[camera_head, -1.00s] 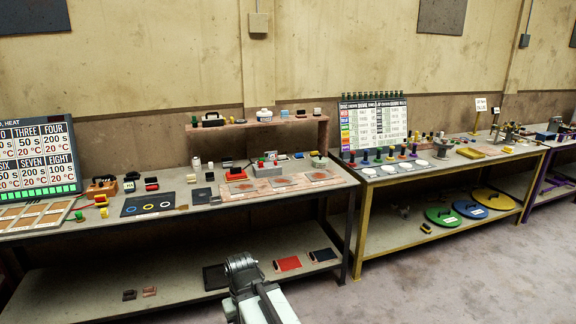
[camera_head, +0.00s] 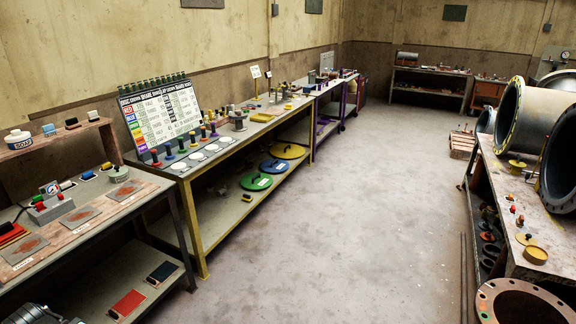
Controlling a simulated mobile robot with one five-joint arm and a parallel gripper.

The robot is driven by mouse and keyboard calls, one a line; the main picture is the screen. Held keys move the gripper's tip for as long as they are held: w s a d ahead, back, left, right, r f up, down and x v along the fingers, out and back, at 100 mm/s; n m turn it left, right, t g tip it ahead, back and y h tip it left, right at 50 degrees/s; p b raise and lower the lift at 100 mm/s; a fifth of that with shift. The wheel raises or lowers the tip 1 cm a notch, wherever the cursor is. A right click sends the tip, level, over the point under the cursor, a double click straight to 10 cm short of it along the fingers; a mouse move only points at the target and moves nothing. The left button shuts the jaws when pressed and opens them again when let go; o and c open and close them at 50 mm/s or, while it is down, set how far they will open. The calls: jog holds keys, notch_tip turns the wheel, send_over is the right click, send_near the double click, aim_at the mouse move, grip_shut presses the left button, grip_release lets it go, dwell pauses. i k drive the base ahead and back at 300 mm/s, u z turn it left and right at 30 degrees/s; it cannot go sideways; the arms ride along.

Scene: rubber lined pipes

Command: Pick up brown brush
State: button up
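I cannot pick out a brown brush for certain; the small items on the benches are too small to tell apart. Small dark blocks (camera_head: 72,123) sit on the raised wooden shelf at the left, and one of them could be a brush. Only a grey part of my arm shows at the bottom left edge. My gripper's fingers are not in view.
A long metal bench (camera_head: 150,200) with a chart board (camera_head: 160,115) runs along the left wall. Green, blue and yellow discs (camera_head: 255,182) lie on its lower shelf. Large pipes (camera_head: 525,125) stand on a bench at the right. The concrete floor (camera_head: 340,220) between is open.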

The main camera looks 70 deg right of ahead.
aim_at(520, 221)
jog(key=z, duration=3.35)
jog(key=i, duration=3.75)
jog(key=u, duration=0.15)
